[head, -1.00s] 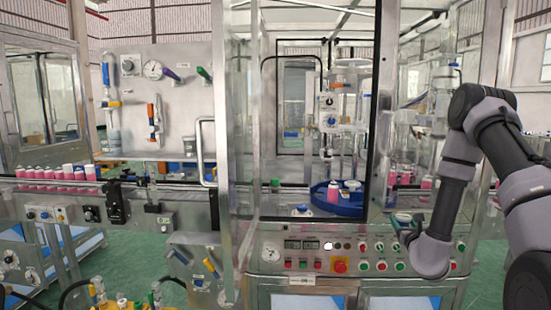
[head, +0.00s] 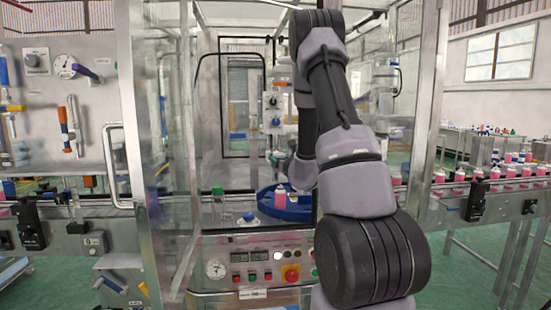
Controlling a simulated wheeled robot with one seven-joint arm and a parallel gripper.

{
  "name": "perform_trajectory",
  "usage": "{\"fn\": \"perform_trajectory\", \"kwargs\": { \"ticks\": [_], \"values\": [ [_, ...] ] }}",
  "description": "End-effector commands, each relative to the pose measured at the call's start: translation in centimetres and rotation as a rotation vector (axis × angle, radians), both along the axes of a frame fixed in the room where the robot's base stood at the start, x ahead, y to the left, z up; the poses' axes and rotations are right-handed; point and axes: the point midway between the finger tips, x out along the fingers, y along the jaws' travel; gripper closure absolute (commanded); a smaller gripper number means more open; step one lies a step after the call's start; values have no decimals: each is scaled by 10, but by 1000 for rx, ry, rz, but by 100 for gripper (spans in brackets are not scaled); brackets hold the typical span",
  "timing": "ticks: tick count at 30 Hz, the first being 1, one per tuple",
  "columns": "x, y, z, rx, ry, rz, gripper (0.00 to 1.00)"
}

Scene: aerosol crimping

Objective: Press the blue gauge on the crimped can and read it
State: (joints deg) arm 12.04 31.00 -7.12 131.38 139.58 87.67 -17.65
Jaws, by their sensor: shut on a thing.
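In the head view my arm reaches into the machine cabinet, and my gripper (head: 281,158) shows small and partly hidden at the left of my wrist. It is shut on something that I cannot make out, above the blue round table. A pink can (head: 281,197) stands upright on the blue round table (head: 266,208); whether it is crimped cannot be told. A small blue-and-white item (head: 248,217) sits on the deck left of the round table; I cannot tell whether it is the blue gauge. My arm hides the right part of the round table.
The control panel (head: 265,268) with buttons and a round dial lies below. The cabinet's metal door frame (head: 150,150) and right post (head: 432,130) flank my arm. Pink cans (head: 458,178) line the right conveyor.

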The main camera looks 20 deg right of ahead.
Motion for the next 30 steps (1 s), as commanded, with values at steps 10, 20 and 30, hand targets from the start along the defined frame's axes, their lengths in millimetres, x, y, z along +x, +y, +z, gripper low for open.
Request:
{"fn": "perform_trajectory", "kwargs": {
  "ticks": [10, 20, 30],
  "values": [
    [0, -2, -16, 1, 2, -2, 100],
    [0, -1, -38, 1, 2, -2, 100],
    [0, -1, -48, 0, 0, -1, 100]
  ]
}}
